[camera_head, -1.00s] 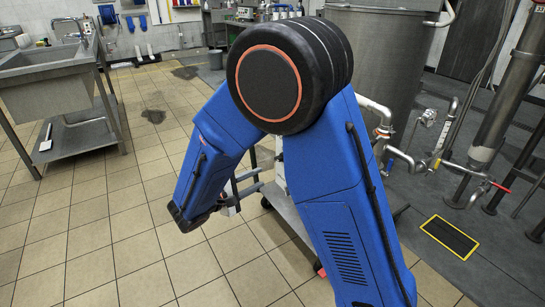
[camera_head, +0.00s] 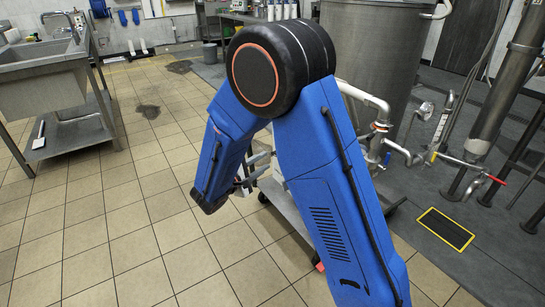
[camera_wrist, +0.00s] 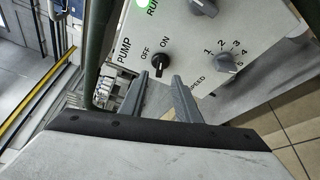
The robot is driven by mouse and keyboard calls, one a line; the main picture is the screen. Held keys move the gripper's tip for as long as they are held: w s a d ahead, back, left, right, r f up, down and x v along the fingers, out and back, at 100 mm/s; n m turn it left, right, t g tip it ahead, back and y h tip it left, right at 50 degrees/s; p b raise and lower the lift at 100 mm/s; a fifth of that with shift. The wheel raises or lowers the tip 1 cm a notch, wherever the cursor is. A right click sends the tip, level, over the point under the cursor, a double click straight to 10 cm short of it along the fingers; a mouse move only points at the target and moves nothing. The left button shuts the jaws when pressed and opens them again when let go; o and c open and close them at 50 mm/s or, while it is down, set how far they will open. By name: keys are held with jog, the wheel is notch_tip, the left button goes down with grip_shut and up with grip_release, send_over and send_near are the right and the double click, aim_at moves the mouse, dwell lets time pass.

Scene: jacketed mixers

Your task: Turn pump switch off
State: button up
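The pump switch (camera_wrist: 159,66) is a small dark knob on a light grey control panel (camera_wrist: 262,25) in the wrist view. It sits below the printed words OFF and ON, beside the word PUMP. I cannot tell clearly which word it points to. My gripper (camera_wrist: 160,78) is open, with its two grey fingers reaching toward the panel and the knob between or just beyond the tips. I cannot tell if they touch it. In the head view my gripper's fingers (camera_head: 257,168) show partly behind my blue arm; the switch is hidden there.
A steel tank (camera_head: 372,60) and pipes stand right. Tiled floor on the left is clear up to the sink (camera_head: 40,85).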

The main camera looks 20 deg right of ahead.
aim_at(274, 155)
jog(key=x, duration=0.6)
jog(key=shift+w+d, duration=0.2)
jog(key=shift+d, duration=0.15)
grip_shut()
